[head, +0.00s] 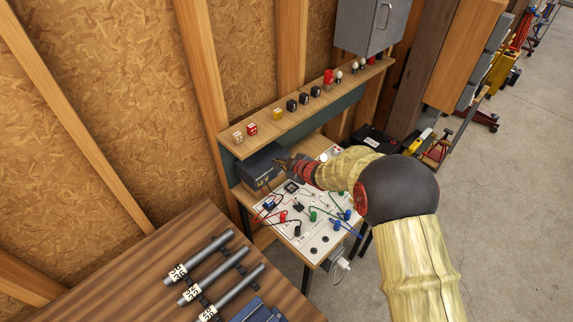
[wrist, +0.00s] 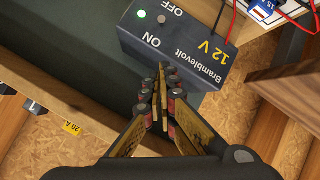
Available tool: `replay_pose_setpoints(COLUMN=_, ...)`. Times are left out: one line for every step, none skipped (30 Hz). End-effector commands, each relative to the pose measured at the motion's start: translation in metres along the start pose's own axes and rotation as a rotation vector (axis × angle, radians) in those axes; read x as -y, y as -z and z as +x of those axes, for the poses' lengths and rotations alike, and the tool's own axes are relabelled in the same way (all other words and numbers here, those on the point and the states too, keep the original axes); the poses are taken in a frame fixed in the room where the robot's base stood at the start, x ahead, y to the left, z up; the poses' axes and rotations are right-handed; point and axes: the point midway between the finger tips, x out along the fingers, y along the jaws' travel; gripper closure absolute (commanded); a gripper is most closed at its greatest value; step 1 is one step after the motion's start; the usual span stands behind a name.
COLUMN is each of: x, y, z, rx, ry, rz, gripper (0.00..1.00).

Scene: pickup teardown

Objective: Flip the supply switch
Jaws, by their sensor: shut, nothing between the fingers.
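The supply is a dark grey box (head: 260,168) marked Bramblevolt 12 V, at the left end of the bench under the shelf. In the wrist view the supply box (wrist: 190,60) appears upside down with ON and OFF labels. A small grey round part, perhaps the switch (wrist: 162,18), sits near the OFF label; its position is too small to read. A green lamp (wrist: 142,14) beside it is lit. My gripper (wrist: 162,70) is shut and empty, its tips over or close to the box's edge, on the ON side. In the head view my gripper (head: 283,162) is beside the box.
A white board (head: 318,235) with red, green, blue and black leads lies in front of the supply. A wooden shelf (head: 290,117) with several small blocks runs above and behind. A striped wooden table (head: 150,265) with grey rods stands at the lower left.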

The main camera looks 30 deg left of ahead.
Motion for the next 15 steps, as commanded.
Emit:
replay_pose_setpoints(x=0.001, y=-0.001, z=0.010, rx=0.001, ry=0.001, rz=0.000, gripper=1.00)
replay_pose_setpoints(x=0.000, y=0.000, z=0.014, rx=0.000, ry=0.000, rz=0.000, gripper=1.00)
replay_pose_setpoints(x=0.001, y=-0.001, z=0.021, rx=0.001, ry=0.001, rz=0.000, gripper=1.00)
replay_pose_setpoints(x=0.001, y=-0.001, z=0.025, rx=0.000, ry=0.001, rz=0.000, gripper=1.00)
replay_pose_setpoints(x=0.000, y=-0.010, z=0.024, rx=0.003, ry=0.000, rz=0.002, gripper=1.00)
replay_pose_setpoints(x=0.000, y=-0.016, z=0.025, rx=0.003, ry=0.000, rz=0.003, gripper=1.00)
replay_pose_setpoints(x=0.000, y=-0.020, z=0.026, rx=0.002, ry=0.000, rz=0.002, gripper=1.00)
replay_pose_setpoints(x=0.000, y=-0.023, z=0.027, rx=0.001, ry=0.000, rz=0.001, gripper=1.00)
replay_pose_setpoints(x=0.000, y=-0.026, z=0.028, rx=0.001, ry=0.000, rz=0.000, gripper=1.00)
replay_pose_setpoints(x=0.000, y=-0.029, z=0.028, rx=0.001, ry=0.000, rz=0.000, gripper=1.00)
replay_pose_setpoints(x=0.000, y=-0.032, z=0.029, rx=0.001, ry=0.000, rz=0.000, gripper=1.00)
replay_pose_setpoints(x=0.000, y=-0.034, z=0.029, rx=0.001, ry=0.000, rz=0.000, gripper=1.00)
replay_pose_setpoints(x=0.000, y=-0.036, z=0.030, rx=0.001, ry=0.000, rz=0.000, gripper=1.00)
replay_pose_setpoints(x=0.000, y=-0.037, z=0.030, rx=0.001, ry=0.000, rz=0.000, gripper=1.00)
replay_pose_setpoints(x=-0.001, y=-0.038, z=0.030, rx=0.001, ry=0.000, rz=0.000, gripper=1.00)
